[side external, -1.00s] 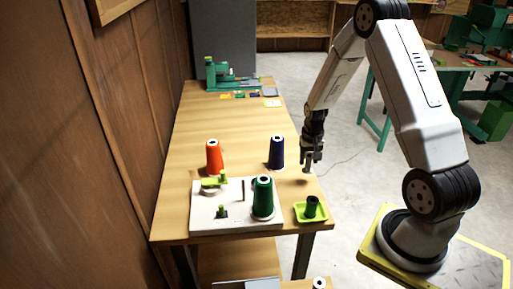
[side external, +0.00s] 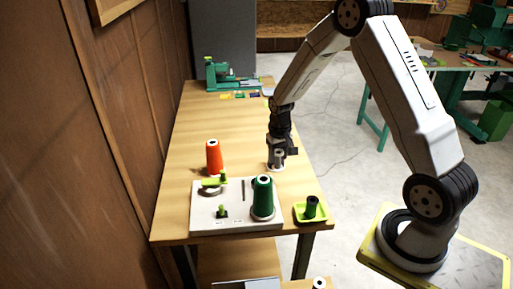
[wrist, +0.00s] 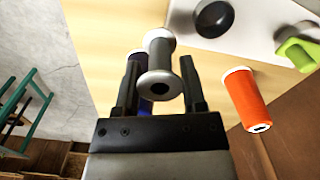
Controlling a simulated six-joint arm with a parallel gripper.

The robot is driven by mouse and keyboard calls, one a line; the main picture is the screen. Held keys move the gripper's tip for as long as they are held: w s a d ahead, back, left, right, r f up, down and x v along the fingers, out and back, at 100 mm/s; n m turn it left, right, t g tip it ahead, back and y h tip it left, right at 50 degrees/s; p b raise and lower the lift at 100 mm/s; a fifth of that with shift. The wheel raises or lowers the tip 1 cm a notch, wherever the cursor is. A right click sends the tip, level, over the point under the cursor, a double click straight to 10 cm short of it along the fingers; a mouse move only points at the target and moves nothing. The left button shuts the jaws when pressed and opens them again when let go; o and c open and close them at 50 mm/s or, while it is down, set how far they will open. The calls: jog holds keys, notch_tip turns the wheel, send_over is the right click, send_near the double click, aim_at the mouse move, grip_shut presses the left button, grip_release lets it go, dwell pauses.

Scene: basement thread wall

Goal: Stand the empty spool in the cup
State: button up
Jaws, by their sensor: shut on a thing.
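My gripper (wrist: 158,92) is shut on the empty spool (wrist: 159,62), a grey spool with pale flanges and a dark centre hole. In the side external view my gripper (side external: 278,153) holds the spool (side external: 277,160) above the table's right side. A dark cylinder (side external: 311,207), which looks like the cup, stands upright in a yellow-green tray (side external: 300,219) at the table's near right corner. My gripper is behind it, further up the table. I cannot clearly see its opening.
A white board (side external: 240,222) carries a green thread cone (side external: 263,195) and small green fittings (side external: 221,211). An orange cone (side external: 213,155) stands behind it. A blue cone (wrist: 143,104) shows behind the held spool; my gripper hides it in the side external view. The table's middle is clear.

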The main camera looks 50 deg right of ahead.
jog(key=w+a+r+n, duration=0.2)
jog(key=w+a, duration=0.1)
jog(key=a, duration=0.3)
jog(key=shift+a, duration=0.1)
jog(key=shift+f, duration=1.7)
jog(key=shift+f, duration=0.4)
jog(key=shift+f, duration=0.4)
jog(key=shift+f, duration=0.3)
jog(key=shift+f, duration=0.4)
jog(key=shift+f, duration=0.25)
